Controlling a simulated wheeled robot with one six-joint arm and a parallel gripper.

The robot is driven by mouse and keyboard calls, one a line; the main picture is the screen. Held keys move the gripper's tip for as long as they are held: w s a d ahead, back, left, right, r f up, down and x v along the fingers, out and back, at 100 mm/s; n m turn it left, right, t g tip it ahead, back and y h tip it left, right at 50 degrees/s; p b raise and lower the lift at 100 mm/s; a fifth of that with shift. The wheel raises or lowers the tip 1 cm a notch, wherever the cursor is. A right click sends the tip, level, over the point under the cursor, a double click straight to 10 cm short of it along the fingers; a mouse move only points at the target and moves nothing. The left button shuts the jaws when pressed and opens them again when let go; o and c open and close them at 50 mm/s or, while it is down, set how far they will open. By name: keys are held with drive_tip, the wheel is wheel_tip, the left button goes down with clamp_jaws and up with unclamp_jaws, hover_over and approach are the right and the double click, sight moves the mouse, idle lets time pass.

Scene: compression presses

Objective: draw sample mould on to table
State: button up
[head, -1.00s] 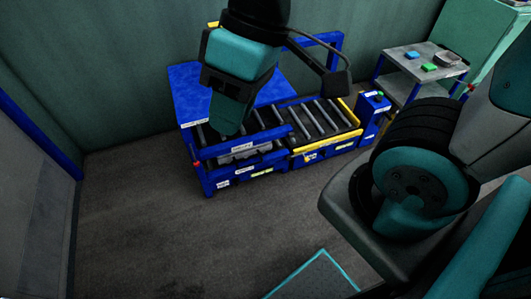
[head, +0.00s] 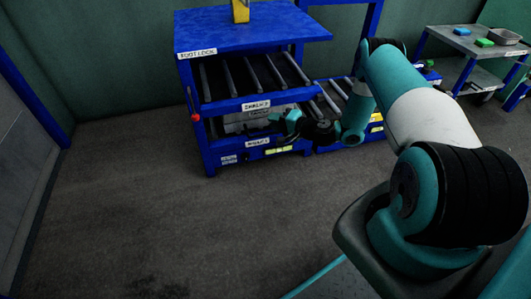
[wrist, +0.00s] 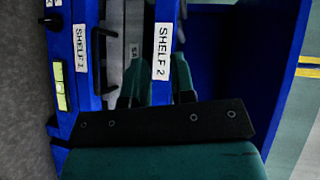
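The sample mould is a grey block (head: 243,124) between the SHELF 1 and SHELF 2 beams of the blue rack. It bears a small label and is partly in shadow. My gripper (head: 289,121) is in front of the rack, near the mould's right end. In the wrist view my gripper (wrist: 157,92) looks open, its teal fingers apart with the SHELF 2 beam showing between them. Contact with the mould cannot be made out.
The blue table top (head: 235,27) is above the shelves, with a yellow piece at its back. The roller shelf (head: 250,75) lies below it. A grey side table (head: 476,41) with blue and green blocks and a metal tray stands right. The floor in front (head: 150,200) is clear.

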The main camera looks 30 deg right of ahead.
drive_tip(key=s+d+f+m+t+h+b, duration=0.1)
drive_tip(key=s+d+f+m+h+b, duration=0.15)
drive_tip(key=f, duration=0.45)
drive_tip(key=s+d+f+m+t+h+b, duration=0.1)
drive_tip(key=s+d+f+m+h, duration=0.15)
drive_tip(key=f, duration=0.45)
drive_tip(key=b, duration=1.8)
approach(266, 134)
drive_tip(key=w+f, duration=0.2)
drive_tip(key=w, duration=0.7)
drive_tip(key=shift+w+a+f+y, duration=0.1)
drive_tip(key=shift+w+a+y, duration=0.25)
drive_tip(key=shift+w, duration=0.3)
drive_tip(key=shift+d, duration=0.1)
clamp_jaws()
